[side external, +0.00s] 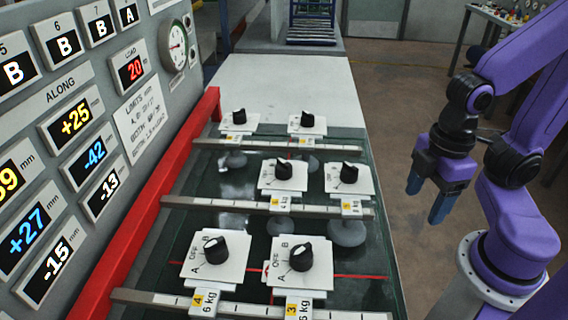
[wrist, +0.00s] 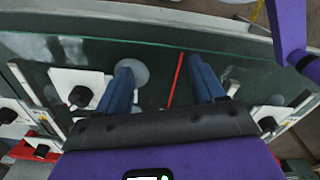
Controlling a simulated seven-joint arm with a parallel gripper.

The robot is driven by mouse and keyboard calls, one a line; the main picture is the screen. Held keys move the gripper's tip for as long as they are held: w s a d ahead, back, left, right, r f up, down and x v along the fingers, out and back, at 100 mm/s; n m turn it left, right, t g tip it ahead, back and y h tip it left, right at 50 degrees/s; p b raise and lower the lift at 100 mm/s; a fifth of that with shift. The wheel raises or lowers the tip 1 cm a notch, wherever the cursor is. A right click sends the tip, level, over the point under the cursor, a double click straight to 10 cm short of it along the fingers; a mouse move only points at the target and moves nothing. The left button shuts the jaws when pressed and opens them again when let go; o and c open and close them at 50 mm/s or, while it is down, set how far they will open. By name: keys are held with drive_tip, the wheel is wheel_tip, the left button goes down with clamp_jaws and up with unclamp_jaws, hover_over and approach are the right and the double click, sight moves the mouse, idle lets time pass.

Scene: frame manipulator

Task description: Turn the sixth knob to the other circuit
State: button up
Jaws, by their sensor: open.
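Several black knobs on white square plates stand in rows on a dark green glassy bench. Two are in the far row, a left one (side external: 239,117) and a right one (side external: 307,119). Two are in the middle row, a left one (side external: 284,169) and a right one (side external: 348,173). The near pair are tagged 4 (side external: 214,248) and 3 (side external: 301,257); the farther tags are too small to read surely, so I cannot tell which is sixth. My gripper (side external: 428,194) is open and empty, right of the bench and pointing down. In the wrist view its fingers (wrist: 162,85) are apart, with no knob between them.
A grey panel (side external: 150,85) with lit readouts stands left; the window marked 6 (side external: 64,42) shows B. A red rail (side external: 150,215) runs along the bench's left side. Metal rulers (side external: 265,206) cross the bench between the knobs. A bare pale surface (side external: 285,90) lies beyond.

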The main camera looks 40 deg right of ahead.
wheel_tip(320, 180, up, 8)
drive_tip(key=m+g+y, duration=0.2)
drive_tip(key=m, duration=2)
hover_over(284, 168)
drive_tip(key=s+d, duration=0.4)
drive_tip(key=s, duration=0.1)
drive_tip(key=w+d+r+m+y, duration=0.2)
drive_tip(key=w+d+r+m, duration=0.15)
drive_tip(key=w+m, duration=0.35)
drive_tip(key=shift+t, duration=0.4)
drive_tip(key=x, duration=1.8)
drive_tip(key=shift+w+d+f, duration=0.2)
drive_tip(key=c, duration=1)
